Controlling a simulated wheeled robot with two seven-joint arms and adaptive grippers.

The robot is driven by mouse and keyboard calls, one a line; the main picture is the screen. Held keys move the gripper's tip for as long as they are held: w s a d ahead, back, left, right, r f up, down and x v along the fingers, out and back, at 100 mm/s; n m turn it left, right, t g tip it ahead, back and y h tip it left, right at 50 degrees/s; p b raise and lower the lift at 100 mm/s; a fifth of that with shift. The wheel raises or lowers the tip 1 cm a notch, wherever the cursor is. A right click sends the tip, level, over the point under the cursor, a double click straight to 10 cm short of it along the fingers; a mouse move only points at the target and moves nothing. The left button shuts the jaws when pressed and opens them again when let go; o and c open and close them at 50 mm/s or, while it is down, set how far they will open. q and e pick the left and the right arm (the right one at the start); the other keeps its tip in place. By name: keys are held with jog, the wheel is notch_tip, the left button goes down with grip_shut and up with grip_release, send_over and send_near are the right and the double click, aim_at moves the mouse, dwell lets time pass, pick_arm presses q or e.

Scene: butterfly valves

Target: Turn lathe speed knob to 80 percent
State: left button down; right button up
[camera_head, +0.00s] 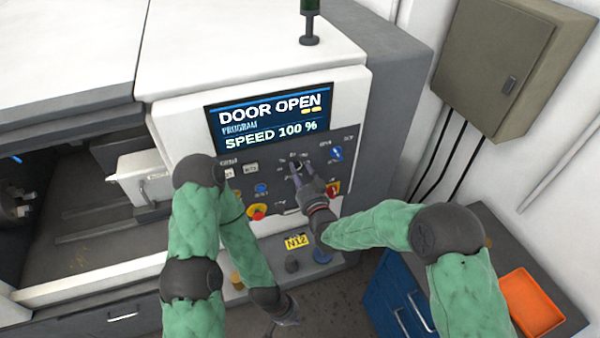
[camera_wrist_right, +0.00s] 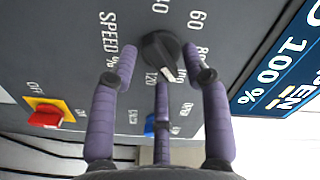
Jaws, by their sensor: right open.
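The black speed knob (camera_wrist_right: 160,50) is on the lathe's dark control panel, with "SPEED %" and a printed number scale around it. Its white mark points near the 100 label. In the head view the knob (camera_head: 298,165) is partly hidden by my right gripper (camera_head: 301,172). In the right wrist view my right gripper (camera_wrist_right: 160,60) is open, with purple fingers on both sides of the knob and a third finger below it. Whether they touch it is unclear. The lathe screen (camera_head: 272,117) reads "DOOR OPEN" and "SPEED 100 %". My left gripper (camera_head: 286,314) hangs low, its fingers unclear.
A red-on-yellow switch (camera_wrist_right: 46,113) and a blue knob (camera_wrist_right: 150,126) sit near the speed knob. A red emergency button (camera_head: 257,212) is lower left on the panel.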

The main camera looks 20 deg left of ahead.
grip_shut()
jog(key=n+b, duration=0.7)
jog(key=b, duration=0.5)
jog(key=shift+s, duration=0.1)
jog(key=shift+r+n+b, duration=0.15)
jog(key=shift+n+b, duration=1.3)
jog(key=shift+n, duration=0.05)
